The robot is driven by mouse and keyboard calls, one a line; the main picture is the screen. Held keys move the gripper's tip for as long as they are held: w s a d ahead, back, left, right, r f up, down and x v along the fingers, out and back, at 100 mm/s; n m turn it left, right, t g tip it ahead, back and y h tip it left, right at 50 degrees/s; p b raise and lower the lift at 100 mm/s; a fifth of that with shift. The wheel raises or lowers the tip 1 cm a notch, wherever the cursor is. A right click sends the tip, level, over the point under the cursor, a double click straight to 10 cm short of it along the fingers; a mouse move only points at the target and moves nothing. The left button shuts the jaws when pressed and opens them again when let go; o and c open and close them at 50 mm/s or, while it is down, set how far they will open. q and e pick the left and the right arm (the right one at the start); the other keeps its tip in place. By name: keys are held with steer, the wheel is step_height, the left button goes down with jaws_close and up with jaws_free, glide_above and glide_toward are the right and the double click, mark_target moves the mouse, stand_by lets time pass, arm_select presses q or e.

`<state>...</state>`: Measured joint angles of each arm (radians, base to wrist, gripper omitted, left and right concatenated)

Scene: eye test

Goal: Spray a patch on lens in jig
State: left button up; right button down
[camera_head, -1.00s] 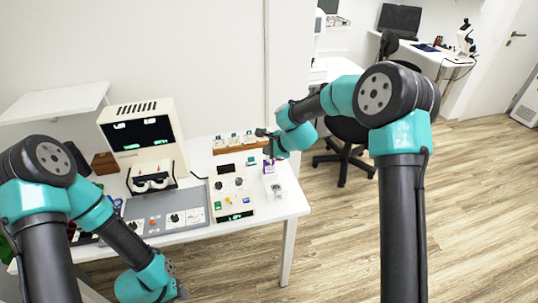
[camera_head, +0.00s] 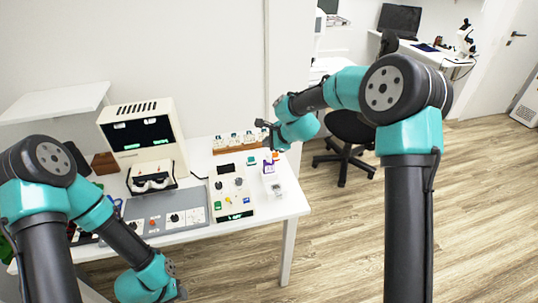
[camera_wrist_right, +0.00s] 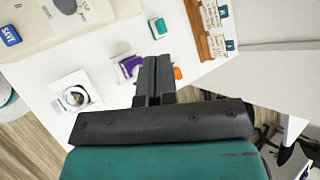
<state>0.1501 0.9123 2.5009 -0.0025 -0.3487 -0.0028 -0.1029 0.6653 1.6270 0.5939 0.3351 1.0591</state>
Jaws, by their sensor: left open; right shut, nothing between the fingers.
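The lens in its jig (camera_head: 278,190), a small pale square holder, sits near the table's right edge. It also shows at the left of the right wrist view (camera_wrist_right: 76,97), with a round lens in it. A white and purple bottle with an orange top (camera_head: 269,167) stands just behind the jig. In the right wrist view the bottle (camera_wrist_right: 130,67) is partly hidden behind my fingers. My right gripper (camera_head: 263,126) is shut and empty, above and behind the bottle; its fingers (camera_wrist_right: 156,64) are together. My left gripper (camera_head: 178,282) is open, low at the table's front, away from the jig.
A control box with knobs and buttons (camera_head: 232,205) stands left of the jig. A small green-topped item (camera_head: 252,160) and a wooden rack of cards (camera_head: 238,149) are behind. A grey panel (camera_head: 150,222) and a monitor unit (camera_head: 140,130) fill the left. Floor lies beyond the right edge.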

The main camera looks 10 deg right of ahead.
mark_target(269, 154)
steer(key=shift+r, duration=1.5)
stand_by(1.4)
step_height(269, 154, up, 3)
steer(key=shift+f, duration=0.1)
steer(key=shift+f, duration=0.1)
stand_by(0.3)
steer(key=shift+f, duration=4.8)
